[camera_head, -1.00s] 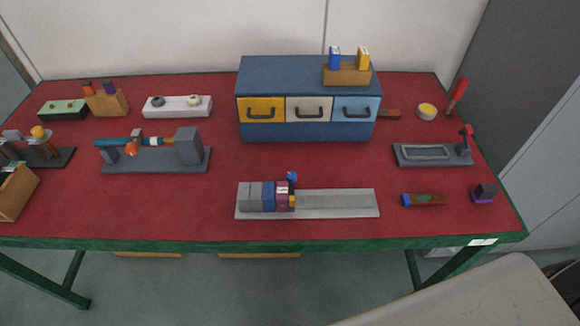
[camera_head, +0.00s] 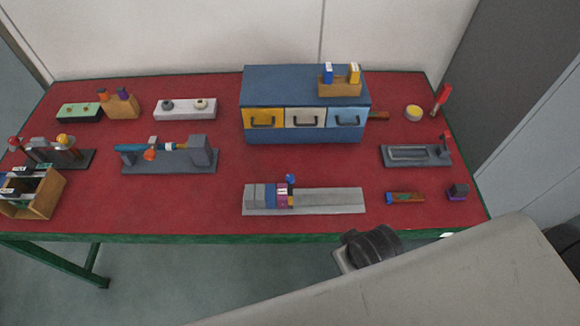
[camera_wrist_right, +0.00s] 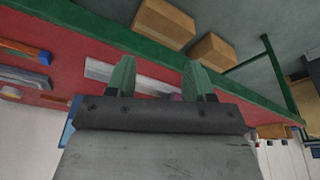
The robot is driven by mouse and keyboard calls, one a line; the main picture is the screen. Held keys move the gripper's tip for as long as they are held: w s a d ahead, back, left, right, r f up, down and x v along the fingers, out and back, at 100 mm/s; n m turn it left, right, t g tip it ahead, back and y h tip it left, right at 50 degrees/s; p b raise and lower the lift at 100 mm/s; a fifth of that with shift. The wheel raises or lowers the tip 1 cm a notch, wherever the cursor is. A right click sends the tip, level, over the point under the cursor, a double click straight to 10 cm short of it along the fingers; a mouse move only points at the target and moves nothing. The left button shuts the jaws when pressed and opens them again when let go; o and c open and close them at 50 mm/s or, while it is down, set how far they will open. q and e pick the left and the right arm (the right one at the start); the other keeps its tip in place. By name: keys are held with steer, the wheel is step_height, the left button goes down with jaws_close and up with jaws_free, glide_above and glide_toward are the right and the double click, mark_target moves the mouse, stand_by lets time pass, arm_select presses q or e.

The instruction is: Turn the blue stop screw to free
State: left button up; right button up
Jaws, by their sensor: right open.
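The blue stop screw (camera_head: 290,179) shows as a small round blue knob standing up from a row of grey, blue and purple blocks (camera_head: 268,195) on a flat grey rail (camera_head: 335,200). Its turn position is too small to tell. In the right wrist view, my right gripper (camera_wrist_right: 160,72) is open and empty, with two green fingers apart. The pale grey rail (camera_wrist_right: 100,70) shows beyond the fingers, with a bit of purple near one finger; the screw cannot be made out there. My right arm reaches in at the lower right of the head view, short of the rail. My left gripper is not in view.
Behind the rail stands a blue drawer cabinet (camera_head: 305,85). A clamp-like fixture (camera_head: 170,160) is to the left. A grey tray fixture (camera_head: 415,155), a small coloured bar (camera_head: 405,198) and a dark block (camera_head: 457,192) are to the right. The green table edge (camera_head: 130,237) runs along the front.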

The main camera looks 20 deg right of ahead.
steer(key=w+p+v, duration=0.1)
steer(key=p+v, duration=0.1)
steer(key=v, duration=0.7)
steer(key=w+a+f+m+y, duration=0.1)
steer(key=w+a+m+y, duration=0.15)
steer(key=w+a, duration=0.8)
steer(key=m+g+h, duration=0.1)
steer(key=m+g, duration=0.2)
steer(key=m, duration=0.2)
glide_above(290, 177)
steer(key=s+a, duration=0.5)
steer(key=s, duration=0.1)
steer(key=shift+w+f+n, duration=0.15)
steer(key=shift+f+n, duration=0.1)
steer(key=shift+f, duration=0.3)
steer(key=w+d+r+m+h, duration=0.2)
steer(key=w+d+m, duration=0.3)
steer(key=w, duration=0.1)
steer(key=f, duration=1)
steer(key=shift+s+f+p, duration=0.2)
steer(key=shift+f+p, duration=0.1)
steer(key=shift+f, duration=0.1)
